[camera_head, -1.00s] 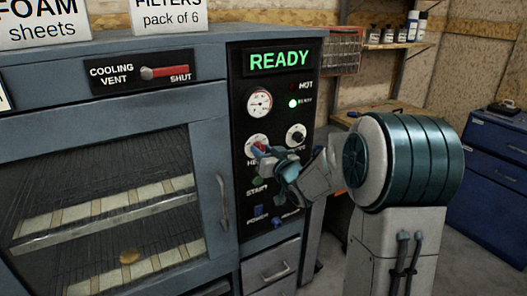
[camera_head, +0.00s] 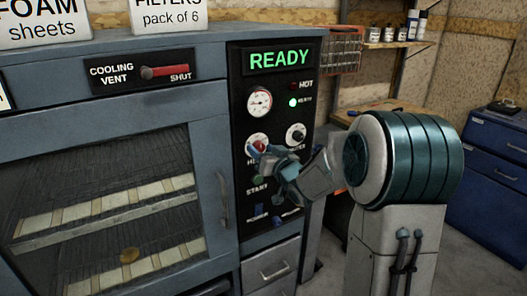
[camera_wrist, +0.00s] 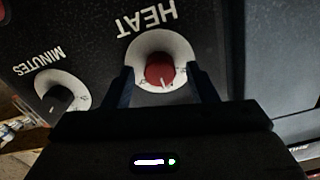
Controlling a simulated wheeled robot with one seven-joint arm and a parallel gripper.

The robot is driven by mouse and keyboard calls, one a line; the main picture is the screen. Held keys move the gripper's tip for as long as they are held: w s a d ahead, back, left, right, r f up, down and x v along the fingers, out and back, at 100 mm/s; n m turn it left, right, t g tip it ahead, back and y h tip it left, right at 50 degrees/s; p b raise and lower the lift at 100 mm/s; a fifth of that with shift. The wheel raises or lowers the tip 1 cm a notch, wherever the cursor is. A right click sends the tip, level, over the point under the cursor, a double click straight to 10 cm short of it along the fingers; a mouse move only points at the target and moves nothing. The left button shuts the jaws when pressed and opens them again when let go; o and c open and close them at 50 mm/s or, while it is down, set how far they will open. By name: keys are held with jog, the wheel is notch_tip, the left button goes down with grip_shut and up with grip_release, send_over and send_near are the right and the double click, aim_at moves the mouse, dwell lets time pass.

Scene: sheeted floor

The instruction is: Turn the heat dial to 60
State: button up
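The heat dial (camera_head: 259,146) is a red knob on a white round scale, on the black control panel of the grey oven. In the wrist view the red heat dial (camera_wrist: 160,72) sits between my two fingers, under the upside-down word HEAT. My gripper (camera_wrist: 163,85) has its fingers apart, one on each side of the dial; whether they touch the knob I cannot tell. In the head view my gripper (camera_head: 262,153) is in front of the dial and covers part of it and its label. The scale numbers are too small to read.
The minutes dial (camera_head: 296,135) is close on the right of the heat dial. A gauge (camera_head: 259,102) and a green READY display (camera_head: 279,60) are above. A start button (camera_head: 258,180) and a power switch (camera_head: 257,210) are below. The oven door handle (camera_head: 223,200) is on the left.

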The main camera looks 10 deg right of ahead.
jog(key=b+v, duration=0.1)
jog(key=v, duration=1.2)
jog(key=shift+s, duration=0.35)
jog(key=shift+d, duration=0.2)
jog(key=s+a+f+g+h+p, duration=0.1)
jog(key=s+a+f+g+h, duration=0.1)
jog(key=s+g, duration=0.5)
jog(key=s+a+f+m+g+h+p, duration=0.1)
jog(key=s+g, duration=0.6)
jog(key=s, duration=0.9)
notch_tip(320, 180, down, 3)
jog(key=a+h, duration=0.1)
jog(key=h, duration=0.1)
jog(key=shift+a+f+h, duration=0.25)
jog(key=shift+h, duration=0.05)
